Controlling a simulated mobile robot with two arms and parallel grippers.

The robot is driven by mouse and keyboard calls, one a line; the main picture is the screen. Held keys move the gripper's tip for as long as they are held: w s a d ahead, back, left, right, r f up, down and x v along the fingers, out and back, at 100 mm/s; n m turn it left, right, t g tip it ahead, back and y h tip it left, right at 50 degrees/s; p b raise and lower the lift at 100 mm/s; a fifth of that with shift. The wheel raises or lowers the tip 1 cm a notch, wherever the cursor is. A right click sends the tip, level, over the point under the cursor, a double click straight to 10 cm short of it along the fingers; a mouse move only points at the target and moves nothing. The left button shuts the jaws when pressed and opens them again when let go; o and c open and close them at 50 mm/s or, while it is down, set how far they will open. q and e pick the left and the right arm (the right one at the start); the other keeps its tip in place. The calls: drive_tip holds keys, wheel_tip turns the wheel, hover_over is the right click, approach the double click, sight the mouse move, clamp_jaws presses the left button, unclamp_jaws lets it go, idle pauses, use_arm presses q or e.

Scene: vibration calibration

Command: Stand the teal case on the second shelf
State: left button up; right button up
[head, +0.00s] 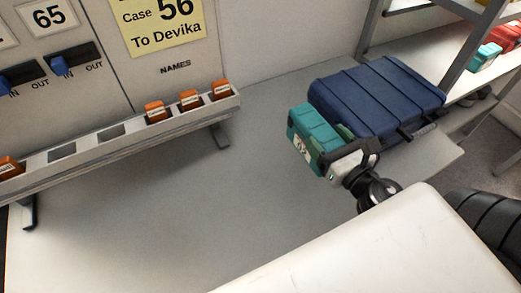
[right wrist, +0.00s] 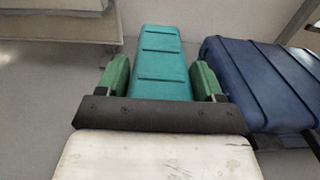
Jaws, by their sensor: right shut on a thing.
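The teal case (head: 312,133) is a ribbed box with a white label on its side. My right gripper (head: 337,152) is shut on it, next to the navy case on the grey table. In the right wrist view the teal case (right wrist: 161,65) lies between the two green finger pads of my right gripper (right wrist: 163,80). I cannot tell whether the case touches the table. A shelf unit (head: 455,72) stands at the upper right, only partly in view, with another teal case (head: 485,57) and red cases (head: 505,37) on it. My left gripper does not show.
A navy blue case (head: 375,97) lies just right of the teal case; it also shows in the right wrist view (right wrist: 262,85). A slotted rack (head: 120,132) with several orange-topped name blocks runs along the left. The grey table (head: 170,210) is bare in the middle.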

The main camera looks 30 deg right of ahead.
drive_tip(key=w+a, duration=0.1)
drive_tip(key=w+a+f, duration=0.1)
drive_tip(key=shift+w+f, duration=0.3)
drive_tip(key=shift+w, duration=0.1)
drive_tip(key=w+a+f, duration=0.1)
drive_tip(key=f, duration=0.1)
drive_tip(key=w+a+f+b, duration=0.1)
drive_tip(key=w+f, duration=0.1)
drive_tip(key=f, duration=0.1)
drive_tip(key=w+a+f, duration=0.1)
drive_tip(key=w+f, duration=0.1)
drive_tip(key=shift+w+a+f, duration=0.2)
drive_tip(key=shift+a+f, duration=0.1)
drive_tip(key=shift+a, duration=0.05)
drive_tip(key=shift+f+b, duration=0.35)
drive_tip(key=shift+b, duration=0.05)
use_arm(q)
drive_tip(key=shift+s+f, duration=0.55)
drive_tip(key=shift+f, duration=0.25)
use_arm(e)
drive_tip(key=shift+f, duration=0.2)
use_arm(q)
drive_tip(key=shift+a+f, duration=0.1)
use_arm(e)
drive_tip(key=o, duration=1.3)
